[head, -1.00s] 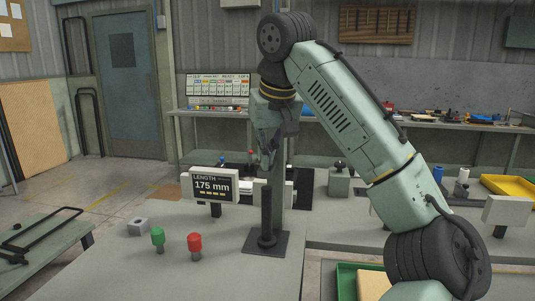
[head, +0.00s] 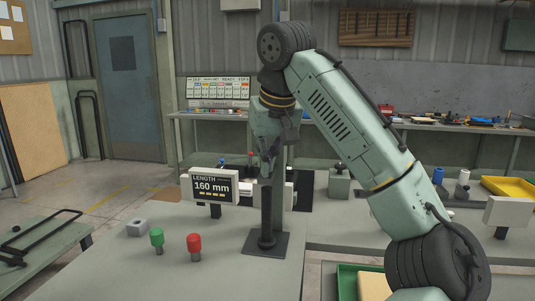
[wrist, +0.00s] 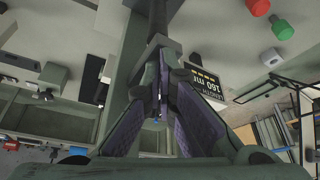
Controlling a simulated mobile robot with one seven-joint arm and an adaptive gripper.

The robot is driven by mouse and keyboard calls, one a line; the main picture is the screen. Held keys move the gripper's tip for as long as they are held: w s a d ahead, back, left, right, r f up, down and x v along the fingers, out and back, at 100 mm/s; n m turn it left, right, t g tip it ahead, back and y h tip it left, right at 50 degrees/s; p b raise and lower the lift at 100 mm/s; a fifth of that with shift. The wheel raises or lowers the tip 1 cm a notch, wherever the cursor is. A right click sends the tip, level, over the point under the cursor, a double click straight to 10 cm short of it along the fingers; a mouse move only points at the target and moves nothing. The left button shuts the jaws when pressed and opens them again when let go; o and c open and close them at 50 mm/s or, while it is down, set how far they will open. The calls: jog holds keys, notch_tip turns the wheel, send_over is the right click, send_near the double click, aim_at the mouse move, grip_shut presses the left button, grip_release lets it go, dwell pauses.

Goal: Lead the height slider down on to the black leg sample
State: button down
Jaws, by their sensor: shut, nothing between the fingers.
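The black leg sample (head: 266,213) stands upright on a dark base plate (head: 281,241) on the bench. A pale green column (head: 278,196) rises behind it. My gripper (head: 267,176) points down at the leg's top and is shut with nothing between its fingers. In the wrist view my gripper (wrist: 161,68) is close to a grey block (wrist: 172,47), which looks like the height slider, beside the black leg (wrist: 157,18). Whether fingers, slider and leg touch is hidden. The length display (head: 211,188) reads 160 mm.
A green knob (head: 157,237) and a red knob (head: 194,243) stand at the front left, near a small grey block (head: 137,228). A blank pale panel (head: 508,211) and a yellow tray (head: 510,186) are at right.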

jog(key=shift+f+b, duration=0.5)
jog(key=shift+f, duration=0.45)
jog(key=shift+r, duration=0.1)
dwell(0.6)
notch_tip(320, 180, up, 6)
jog(key=p, duration=0.6)
jog(key=shift+f, duration=0.2)
jog(key=shift+r, duration=1.2)
jog(key=shift+s+f, duration=0.1)
